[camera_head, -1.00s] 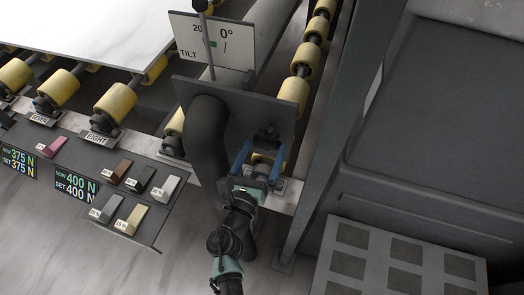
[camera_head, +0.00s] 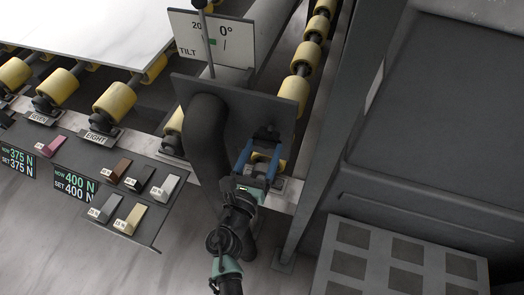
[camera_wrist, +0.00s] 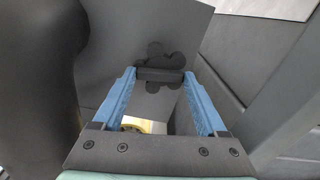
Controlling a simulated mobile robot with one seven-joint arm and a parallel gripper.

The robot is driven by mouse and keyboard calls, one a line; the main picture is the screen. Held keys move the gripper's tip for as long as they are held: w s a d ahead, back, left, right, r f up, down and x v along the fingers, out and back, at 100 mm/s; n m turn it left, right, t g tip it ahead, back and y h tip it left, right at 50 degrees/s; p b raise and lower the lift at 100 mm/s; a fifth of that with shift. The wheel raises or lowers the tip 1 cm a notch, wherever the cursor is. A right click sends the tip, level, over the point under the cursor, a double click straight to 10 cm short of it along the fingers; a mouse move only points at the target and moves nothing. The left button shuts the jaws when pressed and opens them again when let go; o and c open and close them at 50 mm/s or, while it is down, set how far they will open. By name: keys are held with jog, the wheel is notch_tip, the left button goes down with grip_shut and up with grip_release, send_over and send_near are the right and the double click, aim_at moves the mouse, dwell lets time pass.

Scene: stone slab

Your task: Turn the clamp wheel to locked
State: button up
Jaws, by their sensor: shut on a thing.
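The clamp wheel (camera_wrist: 165,58) is a dark, lobed knob on the grey plate, in the upper middle of the wrist view. A dark bar across it lies between my fingertips. My gripper (camera_wrist: 160,75) has two blue fingers and is shut on the wheel. In the head view my gripper (camera_head: 264,142) reaches up to the lower right part of the upright grey plate (camera_head: 230,105). The wheel is small and mostly unclear there. No locked mark can be read.
A thick dark post stands left of my gripper. Yellow rollers (camera_head: 115,103) carry a white slab (camera_head: 95,22). A grey frame post (camera_head: 325,120) and cabinet are to the right.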

jog(key=m+b, duration=1.3)
jog(key=m, duration=0.6)
jog(key=shift+f+b, duration=0.1)
jog(key=shift+b, duration=0.2)
jog(key=shift+m, duration=0.3)
jog(key=o, duration=1.3)
jog(key=b+v, duration=0.2)
jog(key=v, duration=1.1)
